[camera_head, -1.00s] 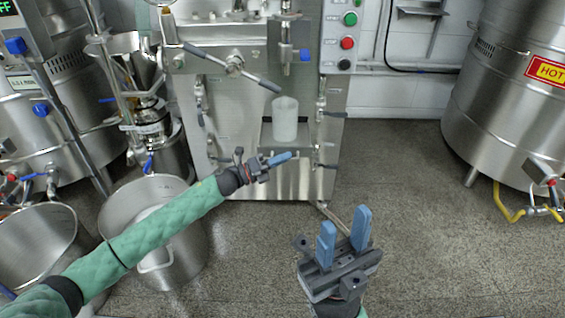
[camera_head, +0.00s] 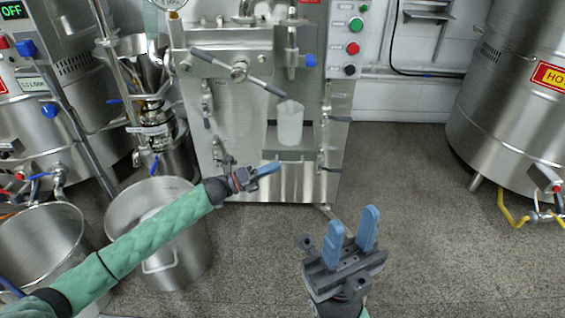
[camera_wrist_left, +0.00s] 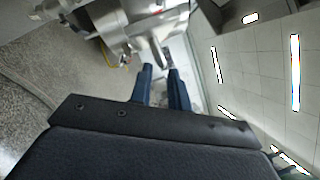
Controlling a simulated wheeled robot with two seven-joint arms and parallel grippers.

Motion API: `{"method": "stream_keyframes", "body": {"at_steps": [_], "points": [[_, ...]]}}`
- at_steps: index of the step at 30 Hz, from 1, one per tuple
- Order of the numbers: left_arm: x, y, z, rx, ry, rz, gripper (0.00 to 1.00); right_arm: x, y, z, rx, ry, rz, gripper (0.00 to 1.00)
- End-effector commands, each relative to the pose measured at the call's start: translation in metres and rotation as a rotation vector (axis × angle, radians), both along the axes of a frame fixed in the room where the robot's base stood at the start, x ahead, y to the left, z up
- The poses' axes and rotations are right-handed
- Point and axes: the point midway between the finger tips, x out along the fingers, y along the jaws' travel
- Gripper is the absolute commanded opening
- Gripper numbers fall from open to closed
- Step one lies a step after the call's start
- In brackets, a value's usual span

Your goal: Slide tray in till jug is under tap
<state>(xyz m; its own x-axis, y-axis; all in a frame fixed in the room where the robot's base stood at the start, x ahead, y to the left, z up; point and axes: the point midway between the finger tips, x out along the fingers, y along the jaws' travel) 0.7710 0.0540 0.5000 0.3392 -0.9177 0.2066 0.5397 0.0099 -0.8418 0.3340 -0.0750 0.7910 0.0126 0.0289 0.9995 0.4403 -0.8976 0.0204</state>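The whitish translucent jug (camera_head: 290,124) stands upright on the grey tray (camera_head: 287,155) at the front of the steel machine. The tap (camera_head: 292,66), with a blue knob at its side, hangs above the jug. I cannot tell whether the jug is exactly below its outlet. My left gripper (camera_head: 270,169) is just below and in front of the tray, seen edge-on, and appears apart from it. The left wrist view shows its two blue fingers (camera_wrist_left: 162,85) apart with nothing clear between them. My right gripper (camera_head: 356,226) is open and empty over the floor.
A lever bar (camera_head: 267,86) slants across the machine front above the jug. Small valve handles flank the tray. A steel pot (camera_head: 117,212) stands under my left arm. A large tank (camera_head: 510,110) stands at right. Floor in between is clear.

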Motion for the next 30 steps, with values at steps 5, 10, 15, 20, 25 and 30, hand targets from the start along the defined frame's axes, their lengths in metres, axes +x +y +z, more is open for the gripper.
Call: {"method": "stream_keyframes", "body": {"at_steps": [5,10,15,20,25,30], "points": [[-0.007,0.019,-0.004,0.0,0.0,0.001,0.18,-0.001,-0.001,0.005,0.005,-0.004,0.003,0.34],[-0.009,0.026,-0.006,0.0,0.0,0.001,0.18,-0.002,-0.002,0.006,0.009,-0.008,0.005,0.34],[-0.009,0.026,-0.007,0.001,0.0,0.0,0.18,-0.002,-0.002,0.005,0.009,-0.007,0.005,0.34],[-0.009,0.026,-0.006,0.001,0.0,0.0,0.18,-0.001,-0.002,0.006,0.009,-0.006,0.005,0.34],[-0.009,0.026,-0.006,-0.005,0.017,-0.003,0.18,-0.001,-0.002,0.006,0.006,-0.008,0.007,0.34],[-0.013,0.025,-0.005,-0.05,0.12,-0.048,0.18,-0.001,-0.002,0.006,0.007,-0.007,0.006,0.34]]}}
